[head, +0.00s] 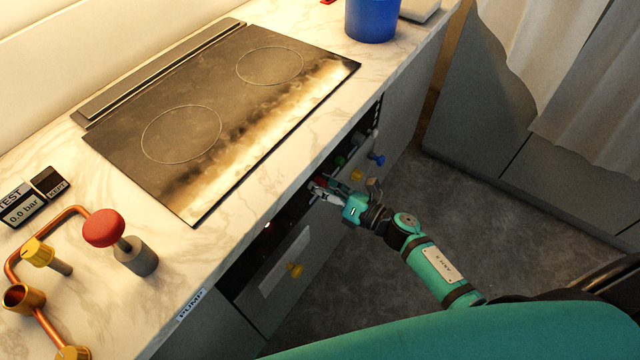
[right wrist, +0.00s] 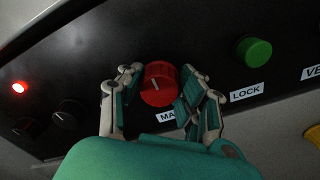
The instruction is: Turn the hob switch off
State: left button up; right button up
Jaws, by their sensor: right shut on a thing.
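The red knob (right wrist: 158,84) sits on the black front panel (right wrist: 85,75) below the hob. It has a pale pointer line, and the label below it starts with "MA"; the rest is hidden by a finger. My right gripper (head: 326,190) reaches the panel from the right in the head view. In the right wrist view its two fingers stand on either side of the red knob, shut on it. The hob (head: 200,95) is a dark glass plate with two ring marks and a pale sheen along its front. My left gripper is not in view.
A green knob (right wrist: 254,51) labelled LOCK is to the right. The counter holds a blue container (head: 371,20) and copper pipework with a red knob (head: 103,228). The floor (head: 400,195) beside the cabinets is clear.

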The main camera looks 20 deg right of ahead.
jog(key=shift+c, duration=0.2)
jog(key=m+p, duration=0.1)
jog(key=m, duration=0.3)
jog(key=shift+m, duration=0.4)
jog(key=m+p, duration=0.1)
jog(key=m, duration=0.3)
jog(key=shift+d+m, duration=0.1)
jog(key=shift+m, duration=0.2)
jog(key=m+p, duration=0.1)
jog(key=m, duration=0.4)
jog(key=shift+f+m+p, duration=0.15)
jog(key=shift+m+p, duration=0.2)
jog(key=shift+m, duration=1.35)
jog(key=o, duration=1.2)
